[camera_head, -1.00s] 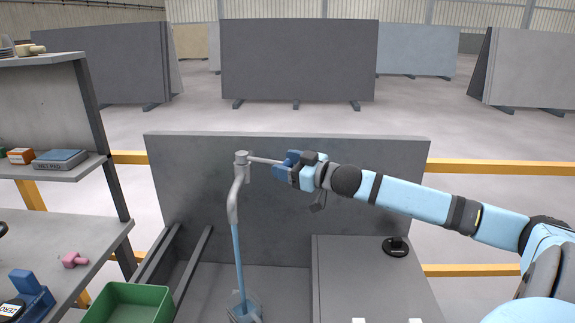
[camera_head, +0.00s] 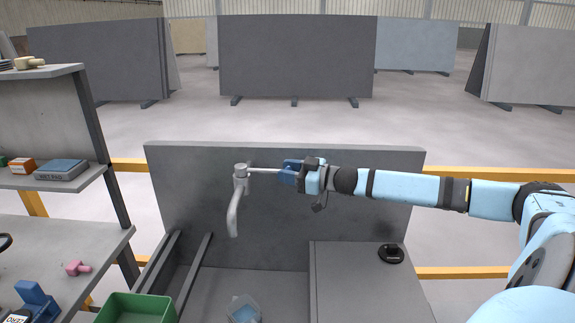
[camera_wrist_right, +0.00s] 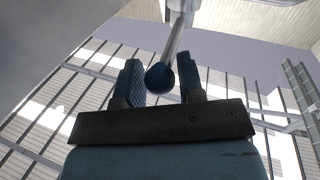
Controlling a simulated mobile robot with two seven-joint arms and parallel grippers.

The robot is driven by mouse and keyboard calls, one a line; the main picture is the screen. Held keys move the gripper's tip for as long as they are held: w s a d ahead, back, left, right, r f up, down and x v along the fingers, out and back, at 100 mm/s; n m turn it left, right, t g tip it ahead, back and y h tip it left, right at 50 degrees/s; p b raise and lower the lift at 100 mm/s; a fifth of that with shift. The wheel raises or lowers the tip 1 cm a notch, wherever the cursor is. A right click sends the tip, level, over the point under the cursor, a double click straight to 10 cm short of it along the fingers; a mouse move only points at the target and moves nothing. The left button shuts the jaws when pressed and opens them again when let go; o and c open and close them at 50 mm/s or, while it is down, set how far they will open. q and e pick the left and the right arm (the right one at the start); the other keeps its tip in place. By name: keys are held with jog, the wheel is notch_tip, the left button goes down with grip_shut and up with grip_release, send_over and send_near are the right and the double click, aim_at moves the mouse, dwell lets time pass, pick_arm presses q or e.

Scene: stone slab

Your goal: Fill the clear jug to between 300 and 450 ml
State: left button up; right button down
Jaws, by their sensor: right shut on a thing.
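The clear jug (camera_head: 243,309) stands low in the trough below the tap, cut off by the bottom edge of the head view. It holds some blue water; its level marks are too small to read. The grey tap (camera_head: 238,190) has a downward curved spout, with no stream showing under it. Its thin lever (camera_head: 264,170) points right to my right gripper (camera_head: 288,172), which is shut on it. In the right wrist view, the lever's dark ball end (camera_wrist_right: 160,78) sits between the fingers (camera_wrist_right: 163,85). My left gripper is out of view.
A grey slab (camera_head: 370,200) stands behind the tap. A grey block (camera_head: 350,285) with a black round object (camera_head: 391,253) is at right. A green bin (camera_head: 138,308) and a shelf unit (camera_head: 90,225) with small items are at left.

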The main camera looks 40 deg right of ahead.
jog(key=shift+w+d, duration=0.2)
jog(key=shift+d, duration=0.05)
jog(key=shift+a+r, duration=0.1)
jog(key=c, duration=0.8)
grip_release()
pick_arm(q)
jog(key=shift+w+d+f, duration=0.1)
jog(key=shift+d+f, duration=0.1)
pick_arm(e)
jog(key=shift+o, duration=0.2)
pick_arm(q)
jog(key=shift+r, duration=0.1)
pick_arm(e)
jog(key=shift+s, duration=0.15)
jog(key=shift+s+f, duration=0.1)
jog(key=shift+f, duration=0.1)
pick_arm(q)
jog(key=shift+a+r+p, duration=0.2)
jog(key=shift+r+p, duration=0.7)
jog(key=shift+p, duration=0.1)
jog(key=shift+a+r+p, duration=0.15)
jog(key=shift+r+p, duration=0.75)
jog(key=shift+p, duration=0.1)
pick_arm(e)
jog(key=v, duration=1.3)
jog(key=shift+s+d, duration=0.15)
jog(key=shift+d, duration=0.1)
